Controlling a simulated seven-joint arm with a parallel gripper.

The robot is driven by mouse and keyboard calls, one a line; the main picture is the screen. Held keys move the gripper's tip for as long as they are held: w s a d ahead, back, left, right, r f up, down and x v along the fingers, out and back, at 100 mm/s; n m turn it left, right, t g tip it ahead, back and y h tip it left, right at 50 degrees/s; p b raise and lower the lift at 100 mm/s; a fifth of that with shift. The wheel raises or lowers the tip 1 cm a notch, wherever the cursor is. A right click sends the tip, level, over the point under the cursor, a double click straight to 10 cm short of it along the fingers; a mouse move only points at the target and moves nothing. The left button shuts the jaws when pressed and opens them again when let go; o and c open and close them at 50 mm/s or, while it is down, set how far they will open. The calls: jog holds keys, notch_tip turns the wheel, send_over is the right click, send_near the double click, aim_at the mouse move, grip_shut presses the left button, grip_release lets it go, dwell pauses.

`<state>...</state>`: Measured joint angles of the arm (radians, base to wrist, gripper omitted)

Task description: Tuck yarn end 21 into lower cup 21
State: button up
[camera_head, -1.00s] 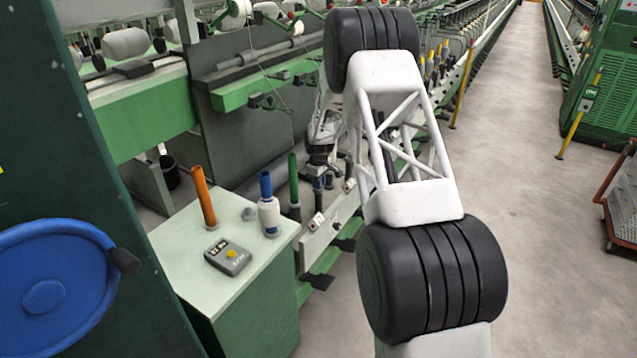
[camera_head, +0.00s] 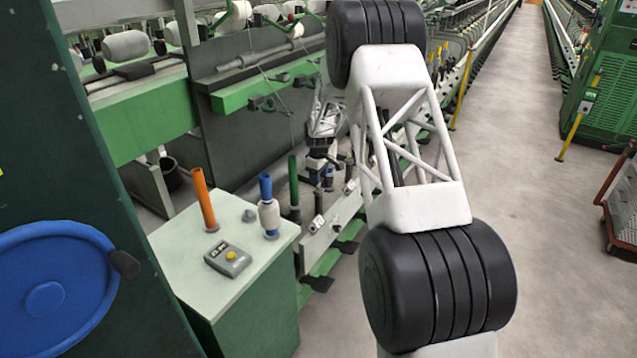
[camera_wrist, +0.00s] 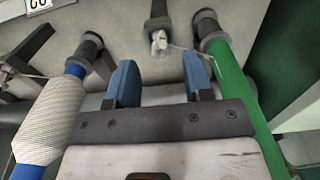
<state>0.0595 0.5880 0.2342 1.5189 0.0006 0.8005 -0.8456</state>
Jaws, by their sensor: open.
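In the wrist view my gripper (camera_wrist: 161,84) is open, with two blue fingers apart and nothing between them. Just beyond the fingertips a short dark post (camera_wrist: 158,17) carries a small pale end piece (camera_wrist: 160,42). A thin pale yarn end (camera_wrist: 186,49) runs from there right to the green tube (camera_wrist: 228,75). I cannot tell which part is lower cup 21; no number 21 is readable. In the head view my gripper (camera_head: 318,169) is small, low by the machine, right of the green tube (camera_head: 293,182); its fingers are not clear there.
A tube wound with white yarn (camera_wrist: 50,118) stands left of my gripper in the wrist view. In the head view a pale-topped cabinet (camera_head: 190,250) holds an orange tube (camera_head: 204,198), a blue tube with white yarn (camera_head: 268,207) and a grey box (camera_head: 228,258). The aisle floor (camera_head: 530,150) is clear.

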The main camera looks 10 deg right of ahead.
jog(key=shift+r, duration=2)
jog(key=shift+r, duration=0.1)
jog(key=shift+s+r, duration=0.2)
jog(key=shift+r, duration=0.05)
jog(key=s+a+r+m+t, duration=0.1)
jog(key=s+a+r+m, duration=0.1)
jog(key=s+r, duration=1.2)
jog(key=s+a+r+m, duration=0.1)
jog(key=s+r+m, duration=0.2)
jog(key=s+r, duration=1.1)
jog(key=s+a+f+m+t, duration=0.1)
jog(key=s+m, duration=0.3)
jog(key=s, duration=3.3)
jog(key=shift+a+t, duration=0.3)
jog(key=shift+a, duration=0.3)
